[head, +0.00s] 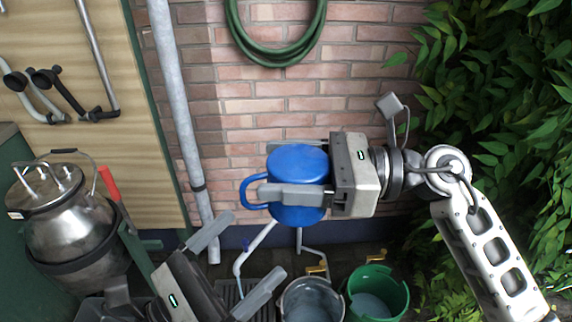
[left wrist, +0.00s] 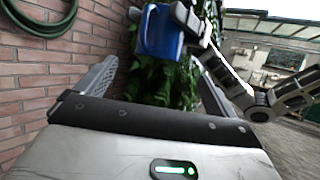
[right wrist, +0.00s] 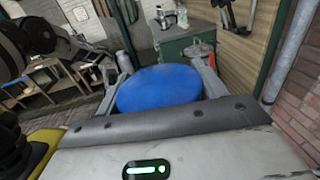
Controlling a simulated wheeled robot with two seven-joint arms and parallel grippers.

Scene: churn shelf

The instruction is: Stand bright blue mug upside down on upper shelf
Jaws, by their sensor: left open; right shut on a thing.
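The bright blue mug (head: 298,160) is held in the air before the brick wall, its handle pointing left in the head view. A plain, closed blue face is uppermost and no opening shows. My right gripper (head: 290,190) is shut on the mug, its fingers along the mug's sides. The mug also shows in the left wrist view (left wrist: 160,32) and fills the middle of the right wrist view (right wrist: 160,88). My left gripper (head: 236,262) is open and empty, below and left of the mug. I cannot make out the upper shelf for certain in these views.
A metal churn (head: 75,225) stands at the left by a wooden panel (head: 165,130). A grey bucket (head: 312,300) and a green bucket (head: 378,292) stand below the mug. A grey pipe (head: 180,110) and a green hose (head: 275,58) are on the wall. Leaves (head: 500,120) fill the right.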

